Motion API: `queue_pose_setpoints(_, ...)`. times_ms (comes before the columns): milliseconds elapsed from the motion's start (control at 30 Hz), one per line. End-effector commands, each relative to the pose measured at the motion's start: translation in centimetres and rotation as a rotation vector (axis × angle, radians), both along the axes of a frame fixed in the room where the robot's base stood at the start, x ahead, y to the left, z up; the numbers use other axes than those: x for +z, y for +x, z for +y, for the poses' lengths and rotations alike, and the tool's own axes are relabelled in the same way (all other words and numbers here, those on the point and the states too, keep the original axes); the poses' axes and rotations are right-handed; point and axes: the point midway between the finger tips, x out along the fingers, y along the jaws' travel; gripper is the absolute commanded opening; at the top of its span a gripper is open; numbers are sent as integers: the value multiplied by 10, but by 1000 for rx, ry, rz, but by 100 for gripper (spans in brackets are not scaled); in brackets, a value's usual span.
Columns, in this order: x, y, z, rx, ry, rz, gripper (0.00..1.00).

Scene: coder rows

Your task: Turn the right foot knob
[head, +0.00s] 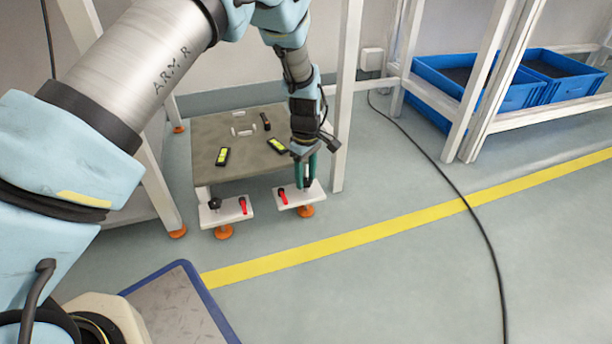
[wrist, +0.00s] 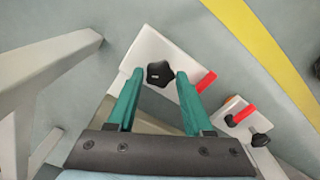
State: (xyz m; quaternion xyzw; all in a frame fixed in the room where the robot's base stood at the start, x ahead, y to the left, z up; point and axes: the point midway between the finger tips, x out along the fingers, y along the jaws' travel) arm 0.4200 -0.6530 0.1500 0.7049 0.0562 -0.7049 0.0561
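The right foot knob is a black star-shaped knob (wrist: 160,74) on a white foot plate (wrist: 147,50). In the head view it is hidden by my gripper (head: 306,168), which points down over the right foot plate (head: 297,200). In the wrist view my gripper (wrist: 160,75) is open, its teal fingertips on either side of the knob, with narrow gaps showing. I cannot tell how far down the fingers reach. A red lever (head: 283,195) stands on the same plate, close to one finger; it also shows in the wrist view (wrist: 207,82).
The left foot plate (head: 226,215) carries another black knob (head: 215,204) and red lever (head: 243,205). A grey-brown panel (head: 235,150) lies behind the feet. A white post (head: 346,100) stands right of my gripper. A cable (head: 440,172) crosses the open floor.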

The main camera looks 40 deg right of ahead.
Motion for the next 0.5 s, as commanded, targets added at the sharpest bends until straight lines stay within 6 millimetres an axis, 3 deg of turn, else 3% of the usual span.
queue_pose_setpoints(67, 0, 0, 0, 0, 0, 0, 41)
queue_pose_setpoints(400, 0, 0, 0, 0, 1, 0, 3)
queue_pose_setpoints(500, 0, 0, 0, 0, 1, 0, 0)
